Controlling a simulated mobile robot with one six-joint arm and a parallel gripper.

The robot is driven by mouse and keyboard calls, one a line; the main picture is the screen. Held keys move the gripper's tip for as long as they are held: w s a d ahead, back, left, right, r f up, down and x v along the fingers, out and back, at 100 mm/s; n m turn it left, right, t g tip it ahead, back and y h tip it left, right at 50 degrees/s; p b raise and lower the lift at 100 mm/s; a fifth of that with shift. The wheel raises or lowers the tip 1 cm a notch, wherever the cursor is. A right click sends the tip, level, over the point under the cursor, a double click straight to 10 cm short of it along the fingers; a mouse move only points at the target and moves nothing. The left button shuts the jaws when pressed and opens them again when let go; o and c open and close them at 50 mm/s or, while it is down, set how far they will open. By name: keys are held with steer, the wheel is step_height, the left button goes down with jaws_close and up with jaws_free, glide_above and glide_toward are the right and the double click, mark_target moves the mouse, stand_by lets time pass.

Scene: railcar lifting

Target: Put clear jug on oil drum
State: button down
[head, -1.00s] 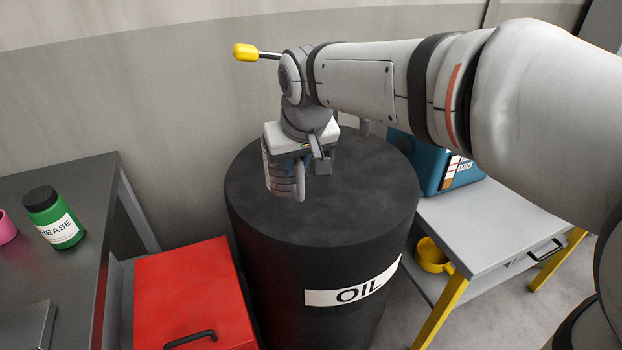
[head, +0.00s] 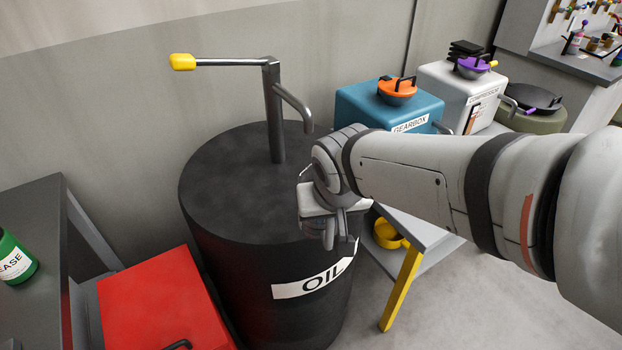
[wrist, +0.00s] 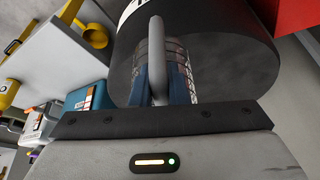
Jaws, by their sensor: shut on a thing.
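The black oil drum (head: 225,185) stands upright in the middle of the head view, its white OIL label (head: 310,283) facing forward. My gripper (head: 333,228) is at the right front edge of its top. In the wrist view my blue fingers (wrist: 166,88) are shut on the clear jug (wrist: 172,48), which has ridged see-through walls and a grey handle (wrist: 157,60). The drum (wrist: 222,58) lies behind the jug there. In the head view my arm and gripper hide most or all of the jug. I cannot tell whether the jug touches the drum.
A pump with a yellow-tipped lever (head: 274,110) rises from the drum's back. A red box (head: 165,305) stands at front left, a green grease jar (head: 15,258) on the left table. A blue gearbox (head: 390,110) and white compressor (head: 455,95) stand at right. The drum's left top is clear.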

steer(key=w+a+f+p, duration=0.1)
steer(key=w+a+f, duration=0.1)
steer(key=w, duration=1.1)
steer(key=shift+f, duration=0.75)
steer(key=shift+w+a, duration=0.1)
steer(key=shift+f, duration=0.15)
steer(key=c, duration=1.4)
jaws_free()
